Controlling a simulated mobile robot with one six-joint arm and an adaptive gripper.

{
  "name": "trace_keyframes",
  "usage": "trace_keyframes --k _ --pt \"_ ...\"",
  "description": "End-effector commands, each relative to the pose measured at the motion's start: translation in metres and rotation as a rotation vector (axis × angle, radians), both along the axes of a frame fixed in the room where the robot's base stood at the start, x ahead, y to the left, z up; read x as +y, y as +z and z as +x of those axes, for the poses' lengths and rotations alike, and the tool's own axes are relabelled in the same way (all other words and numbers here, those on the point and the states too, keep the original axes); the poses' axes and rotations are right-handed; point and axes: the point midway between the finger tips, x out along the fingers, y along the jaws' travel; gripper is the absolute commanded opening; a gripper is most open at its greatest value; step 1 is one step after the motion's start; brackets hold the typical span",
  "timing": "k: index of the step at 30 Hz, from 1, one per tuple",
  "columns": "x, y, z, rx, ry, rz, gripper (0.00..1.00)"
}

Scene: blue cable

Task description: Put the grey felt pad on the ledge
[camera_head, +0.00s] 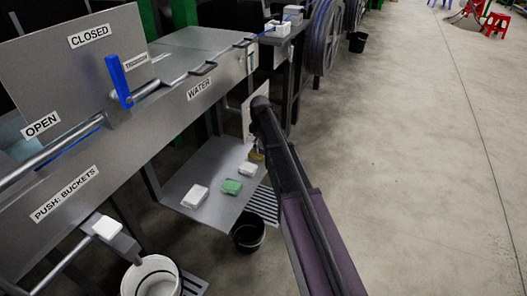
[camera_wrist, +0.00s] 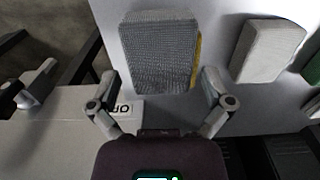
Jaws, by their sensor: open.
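A grey, woven-looking pad (camera_wrist: 158,50), which I take for the grey felt pad, lies over the pale ledge (camera_wrist: 108,20) in the wrist view. A yellow strip (camera_wrist: 196,62) shows along its right side; I cannot tell whether it belongs to the pad or to something under it. My gripper (camera_wrist: 160,76) is open, its fingers apart at the pad's near left and right sides. I see no clear grip. In the head view the ledge (camera_head: 205,180) is the low grey shelf under the machine; my arm hides most of the pad's area, with a yellowish patch (camera_head: 257,155) showing.
A white pad (camera_head: 195,196), a green pad (camera_head: 232,187) and another pale pad (camera_head: 247,169) lie in a row on the ledge. A black bucket (camera_head: 248,233) and a white bucket (camera_head: 152,277) stand below.

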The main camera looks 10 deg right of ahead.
Motion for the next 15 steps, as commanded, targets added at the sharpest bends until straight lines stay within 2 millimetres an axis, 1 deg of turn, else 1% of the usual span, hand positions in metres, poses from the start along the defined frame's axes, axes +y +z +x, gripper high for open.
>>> trace_keyframes --k 15 --pt "-0.0003 0.0003 0.0 0.0 0.0 0.0 1.0"
